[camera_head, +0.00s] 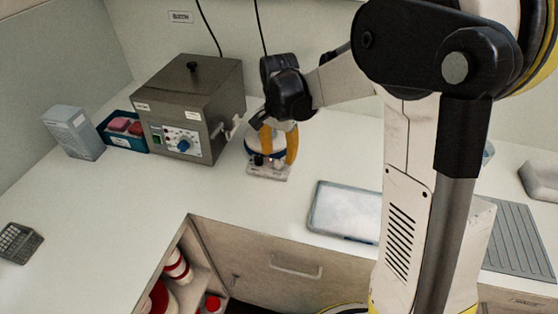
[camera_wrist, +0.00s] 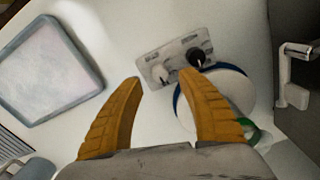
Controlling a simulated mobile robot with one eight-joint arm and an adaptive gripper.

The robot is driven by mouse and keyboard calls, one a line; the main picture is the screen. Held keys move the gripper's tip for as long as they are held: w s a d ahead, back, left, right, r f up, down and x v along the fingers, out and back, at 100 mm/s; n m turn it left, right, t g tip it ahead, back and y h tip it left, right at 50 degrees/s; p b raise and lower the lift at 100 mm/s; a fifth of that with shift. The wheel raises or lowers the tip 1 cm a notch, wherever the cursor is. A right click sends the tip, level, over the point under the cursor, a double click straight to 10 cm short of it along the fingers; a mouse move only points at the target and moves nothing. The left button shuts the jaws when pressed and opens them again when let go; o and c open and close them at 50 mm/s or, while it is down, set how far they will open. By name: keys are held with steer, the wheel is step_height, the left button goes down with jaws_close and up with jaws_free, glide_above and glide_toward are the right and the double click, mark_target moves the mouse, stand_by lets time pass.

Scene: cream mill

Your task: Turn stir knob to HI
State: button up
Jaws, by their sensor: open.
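The stirrer is a small white unit with a front control panel (camera_head: 267,171) and a round, blue-banded top partly hidden behind my fingers. In the wrist view its panel (camera_wrist: 178,57) carries a light knob (camera_wrist: 160,73) and a black knob (camera_wrist: 196,57). The labels above the knobs are too small to read. My gripper (camera_head: 279,154) is over the stirrer, its orange fingers pointing down. In the wrist view my gripper (camera_wrist: 159,79) is open and empty. The light knob appears between the fingertips, and the black knob is beside the right fingertip. I cannot tell whether either knob is touched.
A grey metal box (camera_head: 217,104) with a blue knob stands left of the stirrer; its white side lever (camera_wrist: 291,78) is close to my gripper. A pale framed tray (camera_head: 342,211) lies to the right. The counter left of the stirrer's front is clear.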

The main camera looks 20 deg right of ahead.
mark_target(280, 164)
step_height(280, 164, up, 8)
steer(key=shift+r, duration=0.25)
stand_by(0.4)
steer(key=s+r+n+t, duration=0.2)
steer(key=s+n+t, duration=0.5)
steer(key=s, duration=1.1)
steer(key=n, duration=0.2)
steer(key=shift+s+a+r+n, duration=0.2)
steer(key=shift+s+r+n, duration=0.05)
steer(key=shift+s+n, duration=0.15)
